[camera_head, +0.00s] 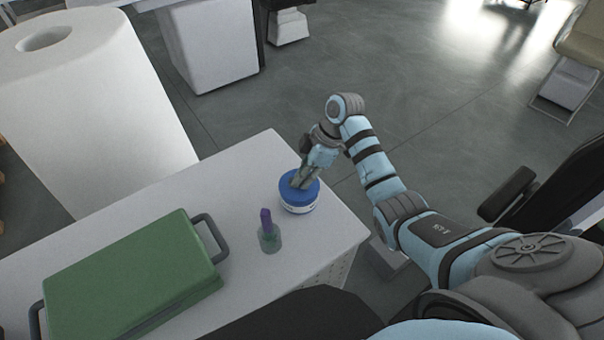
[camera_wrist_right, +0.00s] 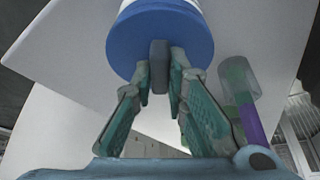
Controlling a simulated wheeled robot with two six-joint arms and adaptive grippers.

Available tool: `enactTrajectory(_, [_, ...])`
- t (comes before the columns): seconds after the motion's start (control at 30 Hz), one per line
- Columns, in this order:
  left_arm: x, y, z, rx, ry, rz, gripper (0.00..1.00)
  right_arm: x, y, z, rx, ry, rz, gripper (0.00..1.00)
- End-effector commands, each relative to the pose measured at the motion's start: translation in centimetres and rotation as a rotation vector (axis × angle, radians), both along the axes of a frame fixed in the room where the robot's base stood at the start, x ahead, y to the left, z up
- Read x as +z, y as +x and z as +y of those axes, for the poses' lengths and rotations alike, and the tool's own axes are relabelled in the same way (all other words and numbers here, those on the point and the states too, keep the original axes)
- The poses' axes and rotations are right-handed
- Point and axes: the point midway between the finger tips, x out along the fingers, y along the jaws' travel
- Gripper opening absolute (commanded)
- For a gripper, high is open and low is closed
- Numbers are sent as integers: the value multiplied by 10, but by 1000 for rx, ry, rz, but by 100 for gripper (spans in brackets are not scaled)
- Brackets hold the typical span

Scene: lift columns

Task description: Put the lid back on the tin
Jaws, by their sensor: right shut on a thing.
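The tin (camera_head: 299,209) is a short white round container standing near the right end of the white table. Its blue lid (camera_head: 290,189) covers the top of it in the head view; I cannot tell whether it is fully seated. In the right wrist view the lid (camera_wrist_right: 130,45) is a blue disc with a grey knob (camera_wrist_right: 159,62), and the white tin wall shows behind it. My right gripper (camera_head: 298,184) comes down from above and is shut on the knob, with a finger on either side in the wrist view (camera_wrist_right: 160,80). My left gripper is not in view.
A clear cup (camera_head: 270,241) with a purple object (camera_head: 266,218) in it stands just in front of the tin. A green case (camera_head: 130,275) with grey handles lies at the left of the white table (camera_head: 245,170). A large white roll (camera_head: 90,120) stands behind.

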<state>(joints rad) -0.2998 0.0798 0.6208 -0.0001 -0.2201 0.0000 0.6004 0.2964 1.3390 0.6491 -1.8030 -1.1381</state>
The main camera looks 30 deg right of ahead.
Motion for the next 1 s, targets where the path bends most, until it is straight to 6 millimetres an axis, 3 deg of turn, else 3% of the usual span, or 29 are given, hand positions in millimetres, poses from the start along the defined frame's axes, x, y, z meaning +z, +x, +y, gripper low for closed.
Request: enactTrajectory(1.0, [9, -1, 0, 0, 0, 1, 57, 0, -1, 0, -1, 0, 0, 0])
